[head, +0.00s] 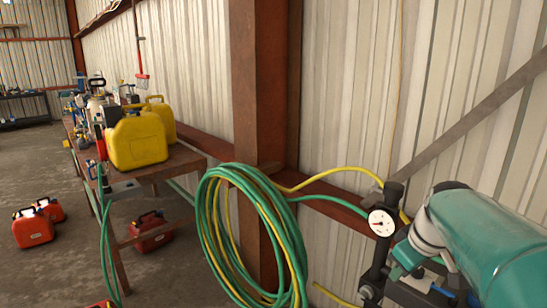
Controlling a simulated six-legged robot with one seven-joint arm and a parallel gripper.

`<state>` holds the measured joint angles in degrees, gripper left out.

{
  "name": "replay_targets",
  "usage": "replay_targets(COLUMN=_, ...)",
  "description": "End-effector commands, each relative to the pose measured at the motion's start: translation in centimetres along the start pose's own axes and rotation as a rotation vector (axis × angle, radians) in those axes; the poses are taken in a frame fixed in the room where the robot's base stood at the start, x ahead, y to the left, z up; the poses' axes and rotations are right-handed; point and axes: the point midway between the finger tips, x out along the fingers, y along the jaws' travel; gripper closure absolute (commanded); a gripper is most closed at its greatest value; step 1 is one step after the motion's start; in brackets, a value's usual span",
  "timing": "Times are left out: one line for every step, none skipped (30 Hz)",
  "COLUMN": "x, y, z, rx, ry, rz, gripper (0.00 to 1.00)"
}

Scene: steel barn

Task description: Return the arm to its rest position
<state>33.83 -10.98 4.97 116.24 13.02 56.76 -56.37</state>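My gripper is not in view, and I cannot make out any part of my arm for sure. The arm's pose therefore does not show. A large teal rounded body (490,245) with a grey collar fills the lower right of the head view, cut off by the frame edge. Next to it is a dark upright pipe with a white dial gauge (381,222).
A wooden bench (185,163) at left carries yellow jerrycans (137,140) and clutter. Red cans (33,228) stand on the floor. Coiled green and yellow hose (213,225) hangs before a rusty steel column (259,100). Open concrete floor (75,275) lies at left.

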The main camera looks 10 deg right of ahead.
Motion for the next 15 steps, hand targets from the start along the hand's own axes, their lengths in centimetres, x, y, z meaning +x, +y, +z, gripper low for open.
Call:
replay_targets(x=-0.6, y=-2.9, z=-0.3, rx=0.019, ry=0.004, rz=0.009, gripper=0.77)
replay_targets(x=-0.9, y=-4.3, z=-0.3, rx=0.041, ry=0.007, rz=0.014, gripper=0.77)
replay_targets(x=-1.2, y=-6.1, z=-0.1, rx=0.069, ry=0.011, rz=0.022, gripper=0.77)
replay_targets(x=-1.4, y=-7.5, z=0.0, rx=0.091, ry=0.016, rz=0.027, gripper=0.77)
replay_targets(x=-1.6, y=-8.8, z=0.2, rx=0.112, ry=0.020, rz=0.031, gripper=0.77)
replay_targets(x=-1.7, y=-10.5, z=0.6, rx=0.140, ry=0.028, rz=0.034, gripper=0.77)
replay_targets(x=-1.9, y=-11.7, z=0.9, rx=0.163, ry=0.035, rz=0.037, gripper=0.77)
replay_targets(x=-2.0, y=-12.9, z=1.3, rx=0.186, ry=0.044, rz=0.039, gripper=0.77)
replay_targets(x=-2.1, y=-14.4, z=1.9, rx=0.214, ry=0.056, rz=0.041, gripper=0.77)
replay_targets(x=-2.1, y=-15.4, z=2.3, rx=0.236, ry=0.065, rz=0.041, gripper=0.77)
replay_targets(x=-2.1, y=-16.4, z=2.8, rx=0.257, ry=0.073, rz=0.040, gripper=0.77)
replay_targets(x=-2.1, y=-17.5, z=3.4, rx=0.283, ry=0.085, rz=0.038, gripper=0.77)
replay_targets(x=-2.0, y=-18.2, z=3.8, rx=0.301, ry=0.093, rz=0.035, gripper=0.77)
replay_targets(x=-2.0, y=-18.8, z=4.2, rx=0.318, ry=0.100, rz=0.034, gripper=0.77)
replay_targets(x=-1.9, y=-19.5, z=4.6, rx=0.338, ry=0.109, rz=0.031, gripper=0.77)
